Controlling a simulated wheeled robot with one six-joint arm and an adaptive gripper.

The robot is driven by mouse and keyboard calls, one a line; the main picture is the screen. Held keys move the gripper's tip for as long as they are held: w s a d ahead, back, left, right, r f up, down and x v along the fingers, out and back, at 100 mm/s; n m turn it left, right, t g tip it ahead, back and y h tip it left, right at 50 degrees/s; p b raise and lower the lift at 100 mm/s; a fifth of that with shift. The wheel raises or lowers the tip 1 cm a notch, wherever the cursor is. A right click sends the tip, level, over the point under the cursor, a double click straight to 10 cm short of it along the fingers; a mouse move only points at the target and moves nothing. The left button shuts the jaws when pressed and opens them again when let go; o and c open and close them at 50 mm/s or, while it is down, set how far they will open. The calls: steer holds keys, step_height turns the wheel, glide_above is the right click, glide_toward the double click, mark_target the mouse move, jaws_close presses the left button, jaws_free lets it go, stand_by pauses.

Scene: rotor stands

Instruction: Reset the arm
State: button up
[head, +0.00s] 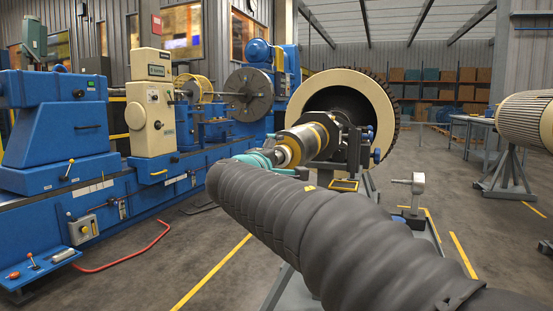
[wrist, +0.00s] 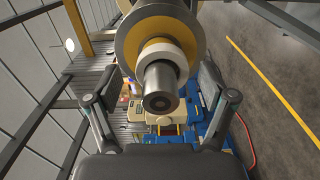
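My gripper (wrist: 163,85) shows in the wrist view with its two dark fingers spread wide. The bare metal shaft end (wrist: 160,88) of a rotor lies between them, with a visible gap on each side. Behind the shaft end are a white collar and a yellow and grey disc. In the head view my grey-sleeved arm (head: 300,222) reaches from the lower right to the near end of this small rotor (head: 308,138), which sits level on a dark stand (head: 350,150). The fingers cannot be made out clearly there.
A large cream ring (head: 385,105) stands just behind the rotor. A long blue lathe (head: 60,150) fills the left. A small post-like part (head: 417,190) stands right of my arm. Another rotor (head: 525,118) rests on a grey stand at the far right.

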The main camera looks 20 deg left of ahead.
steer(key=shift+o, duration=1.2)
steer(key=s+b, duration=0.4)
steer(key=s, duration=0.5)
steer(key=shift+a, duration=0.35)
stand_by(0.4)
